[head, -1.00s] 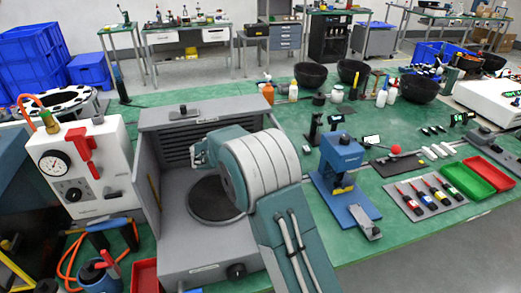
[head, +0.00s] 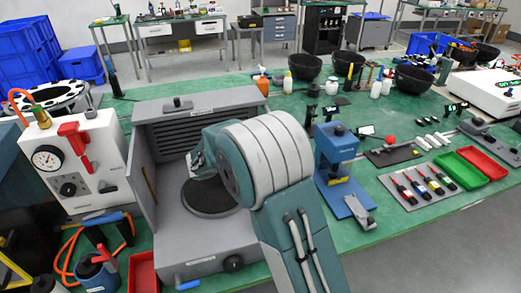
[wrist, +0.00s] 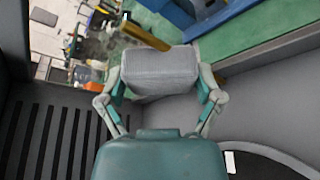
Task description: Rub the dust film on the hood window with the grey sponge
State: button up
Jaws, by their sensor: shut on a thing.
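The grey sponge (wrist: 160,70) is a rounded block clamped between the two fingers of my gripper (wrist: 160,84) in the wrist view. In the head view, my gripper (head: 196,160) is inside the grey hood (head: 210,262), above its round dark plate (head: 208,197), mostly hidden by my arm; the sponge is hidden there. In the wrist view, the sponge is in front of a framed side opening of the hood, with the frame bar (wrist: 270,50) to its right. I cannot tell whether the sponge touches the window. No dust film can be made out.
A white gauge unit (head: 75,165) stands close left of the hood. A blue press (head: 335,165) stands to the right, with red (head: 485,163) and green trays (head: 455,172) beyond. Black bowls (head: 305,67) stand farther back on the green bench.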

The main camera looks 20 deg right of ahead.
jog(key=shift+s, duration=0.9)
jog(key=shift+r, duration=0.85)
jog(key=shift+w, duration=4.05)
jog(key=shift+s+r, duration=0.25)
jog(key=shift+s, duration=0.45)
jog(key=shift+s+r, duration=0.3)
jog(key=shift+s, duration=0.4)
jog(key=shift+s+r, duration=0.25)
jog(key=shift+s, duration=2.4)
jog(key=shift+a, duration=2.95)
